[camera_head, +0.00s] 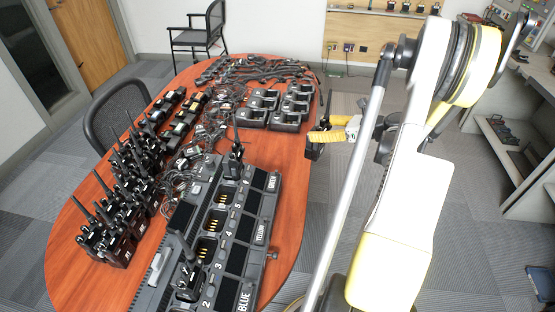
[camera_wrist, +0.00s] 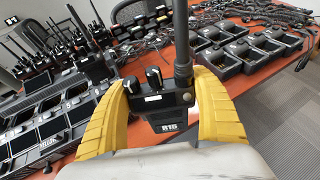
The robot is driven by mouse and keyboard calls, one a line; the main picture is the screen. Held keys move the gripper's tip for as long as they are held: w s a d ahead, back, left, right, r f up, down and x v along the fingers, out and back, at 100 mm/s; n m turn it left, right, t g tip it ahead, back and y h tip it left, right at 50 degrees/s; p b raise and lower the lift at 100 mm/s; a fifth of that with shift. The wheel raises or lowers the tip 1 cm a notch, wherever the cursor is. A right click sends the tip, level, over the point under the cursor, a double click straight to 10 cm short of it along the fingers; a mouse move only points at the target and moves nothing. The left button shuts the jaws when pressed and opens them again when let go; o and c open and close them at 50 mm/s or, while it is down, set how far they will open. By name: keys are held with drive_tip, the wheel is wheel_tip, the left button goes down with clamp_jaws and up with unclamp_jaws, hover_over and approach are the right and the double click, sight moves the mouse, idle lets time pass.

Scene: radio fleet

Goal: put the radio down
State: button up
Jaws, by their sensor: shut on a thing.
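A black radio (camera_wrist: 160,108) with a thick antenna and two knobs is upright between the yellow fingers of my gripper (camera_wrist: 170,105) in the wrist view, which are shut on it. In the head view my gripper (camera_head: 332,132) holds the radio (camera_head: 314,150) just off the right edge of the wooden table (camera_head: 288,215), over the floor. Its lower end is partly hidden in the wrist view. A large multi-bay charger (camera_head: 235,225) with numbered slots and labels GREEN, YELLOW and BLUE lies on the table. Two radios stand in it, and several bays are empty.
Several radios (camera_head: 115,215) stand crowded along the table's left side. Single chargers (camera_head: 285,112) and tangled cables (camera_head: 250,70) cover the far part. Bare table shows along the right edge. A chair (camera_head: 115,105) is at the left, shelves (camera_head: 510,150) at the right.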

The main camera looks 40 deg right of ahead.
drive_tip(key=w+a+f+b, duration=0.5)
drive_tip(key=w+f, duration=0.3)
drive_tip(key=f, duration=0.2)
drive_tip(key=shift+a, duration=0.55)
drive_tip(key=shift+f+b, duration=0.25)
drive_tip(key=shift+b, duration=0.1)
drive_tip(key=o, duration=1.4)
drive_tip(key=shift+r, duration=0.1)
drive_tip(key=shift+o, duration=0.2)
drive_tip(key=shift+r, duration=0.1)
